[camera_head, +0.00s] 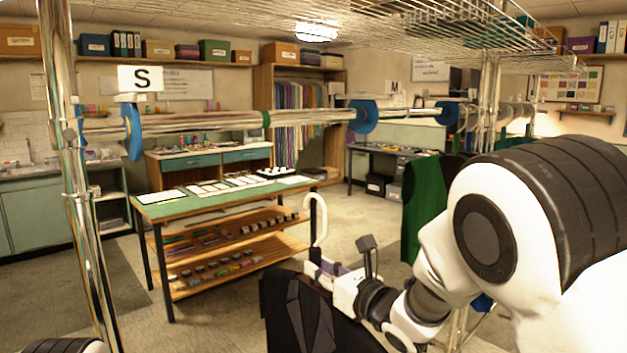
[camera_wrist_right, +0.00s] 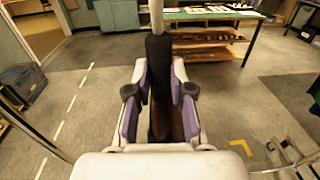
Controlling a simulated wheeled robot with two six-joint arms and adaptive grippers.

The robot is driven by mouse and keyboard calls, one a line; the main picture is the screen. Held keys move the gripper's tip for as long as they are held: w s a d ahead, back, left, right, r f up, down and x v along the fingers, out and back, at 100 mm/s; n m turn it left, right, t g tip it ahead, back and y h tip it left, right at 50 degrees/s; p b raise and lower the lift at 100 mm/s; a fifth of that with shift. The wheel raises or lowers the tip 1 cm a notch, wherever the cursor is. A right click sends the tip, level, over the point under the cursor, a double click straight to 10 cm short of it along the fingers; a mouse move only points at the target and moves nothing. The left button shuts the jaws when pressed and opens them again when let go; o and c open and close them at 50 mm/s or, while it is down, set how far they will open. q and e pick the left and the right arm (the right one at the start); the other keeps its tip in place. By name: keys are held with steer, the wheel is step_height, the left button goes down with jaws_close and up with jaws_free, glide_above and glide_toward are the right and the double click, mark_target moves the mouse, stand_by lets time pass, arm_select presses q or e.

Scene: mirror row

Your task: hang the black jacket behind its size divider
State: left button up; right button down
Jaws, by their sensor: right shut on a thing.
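The black jacket (camera_head: 290,318) hangs at the lower middle of the head view, below the rail (camera_head: 200,124). Its white hanger hook (camera_head: 319,215) rises above it, apart from the rail. My right gripper (camera_head: 338,272) is shut on the hanger's neck; purple finger pads flank the dark neck (camera_wrist_right: 157,60) in the right wrist view. My left gripper is out of view.
A chrome post (camera_head: 84,200) stands at the left and a wire shelf (camera_head: 400,25) hangs above. A green garment (camera_head: 424,205) hangs right of the jacket. A green-topped table (camera_head: 170,209) stands beyond the rail. The rail's left stretch looks bare of garments.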

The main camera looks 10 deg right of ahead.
step_height(320, 180, up, 20)
steer(key=s+a+p, duration=0.2)
steer(key=w+a+f+p, duration=0.1)
steer(key=w+a+f, duration=0.3)
steer(key=w, duration=0.3)
steer(key=shift+w+a+n+y+p, duration=0.15)
steer(key=shift+a+n+y+p, duration=0.15)
steer(key=shift+a+y+p, duration=0.15)
steer(key=shift+r, duration=0.1)
stand_by(0.4)
steer(key=c, duration=0.9)
jaws_free()
steer(key=shift+c, duration=0.2)
steer(key=o, duration=0.6)
